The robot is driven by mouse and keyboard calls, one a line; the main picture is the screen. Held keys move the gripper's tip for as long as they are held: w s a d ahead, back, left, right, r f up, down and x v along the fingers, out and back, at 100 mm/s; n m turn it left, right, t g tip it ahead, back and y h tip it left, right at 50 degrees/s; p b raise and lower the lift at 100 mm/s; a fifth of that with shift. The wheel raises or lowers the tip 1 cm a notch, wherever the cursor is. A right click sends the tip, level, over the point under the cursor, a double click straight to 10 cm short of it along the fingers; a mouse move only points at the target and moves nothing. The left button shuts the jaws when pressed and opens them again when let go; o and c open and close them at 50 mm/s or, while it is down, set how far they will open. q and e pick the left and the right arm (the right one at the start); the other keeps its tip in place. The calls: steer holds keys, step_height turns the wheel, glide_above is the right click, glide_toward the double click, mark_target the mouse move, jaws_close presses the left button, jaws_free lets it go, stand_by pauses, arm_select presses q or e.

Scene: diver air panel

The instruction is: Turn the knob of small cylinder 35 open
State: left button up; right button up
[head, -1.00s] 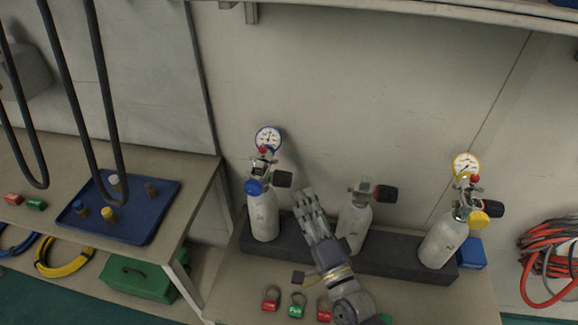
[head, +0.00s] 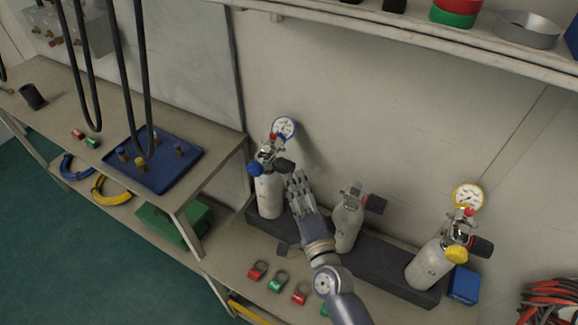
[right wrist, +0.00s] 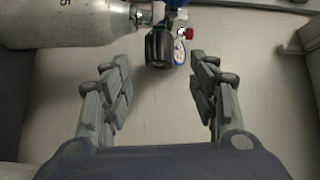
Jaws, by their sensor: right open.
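A small grey cylinder (head: 269,195) with a blue-rimmed gauge (head: 284,128), a blue cap and a black knob (head: 285,165) stands at the left of the rack. In the right wrist view a grey cylinder (right wrist: 60,25) lies across the top left with a partly cut-off number whose last digit looks like 5. Its black knob (right wrist: 158,47) is ahead, between the lines of the fingers. My right gripper (head: 298,180) is open and empty, just right of and below the knob in the head view. It also shows in the right wrist view (right wrist: 160,85). My left gripper is not in view.
A middle cylinder (head: 347,225) and a right cylinder (head: 428,265) with a yellow gauge (head: 468,197) stand in the same dark rack (head: 385,270). Red and green tags (head: 279,281) lie in front. A blue tray (head: 183,172) is on the left bench.

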mark_target(290, 169)
steer(key=p+x, duration=0.1)
steer(key=x, duration=0.6)
steer(key=shift+d, duration=0.1)
steer(key=c, duration=1.1)
